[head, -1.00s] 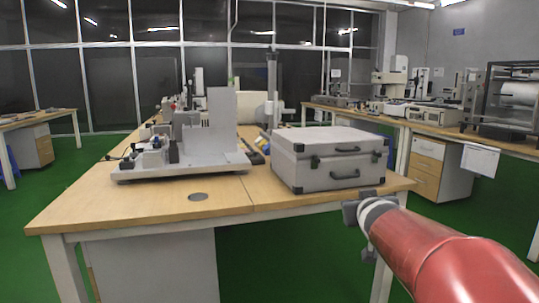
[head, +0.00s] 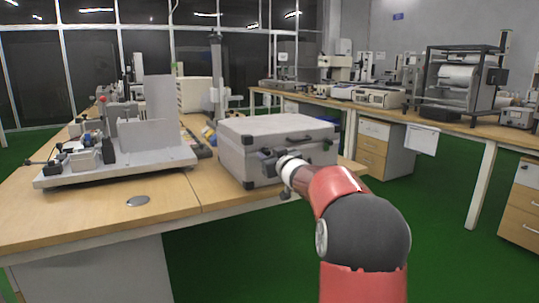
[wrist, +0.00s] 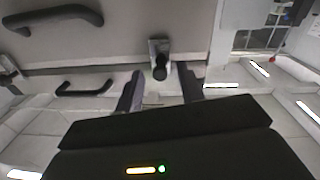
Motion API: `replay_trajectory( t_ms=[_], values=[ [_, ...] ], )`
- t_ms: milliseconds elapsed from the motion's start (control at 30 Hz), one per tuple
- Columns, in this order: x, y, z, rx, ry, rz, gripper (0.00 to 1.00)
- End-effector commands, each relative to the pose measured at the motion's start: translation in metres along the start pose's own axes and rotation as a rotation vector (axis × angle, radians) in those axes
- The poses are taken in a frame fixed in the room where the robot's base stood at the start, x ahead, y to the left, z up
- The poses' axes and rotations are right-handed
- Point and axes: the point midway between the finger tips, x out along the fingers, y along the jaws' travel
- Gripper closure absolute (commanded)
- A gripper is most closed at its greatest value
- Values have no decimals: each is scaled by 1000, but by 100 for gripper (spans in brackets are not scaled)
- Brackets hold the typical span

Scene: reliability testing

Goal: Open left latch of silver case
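The silver case (head: 235,160) stands shut on the wooden table in the head view, with black corners and handles. My gripper (head: 266,163) is at the left part of its front face and hides the left latch there. The wrist view appears upside down and shows the case front close up (wrist: 120,40). The left latch (wrist: 159,58), a small metal plate with a dark round part, sits at the lid seam. My gripper (wrist: 160,74) is open, its two fingers on either side of the latch's dark part. I cannot tell whether they touch it.
Two black handles, an upper-left one (wrist: 55,15) and a lower one (wrist: 85,88), lie left of the latch in the wrist view. A grey test fixture (head: 120,150) stands on the table (head: 100,222) left of the case. A side bench (head: 455,124) with instruments is at right.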

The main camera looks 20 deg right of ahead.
Motion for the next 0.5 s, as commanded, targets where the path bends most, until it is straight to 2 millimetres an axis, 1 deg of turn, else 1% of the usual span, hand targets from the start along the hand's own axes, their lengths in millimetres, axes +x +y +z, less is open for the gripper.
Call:
replay_trajectory(
  t_ms=[100, 300, 500],
  values=[
    [4, 0, 0, 0, 1, 0, 62],
    [4, 0, 0, 0, 0, 0, 62],
    [4, 0, 0, 0, 0, 0, 88]
  ],
)
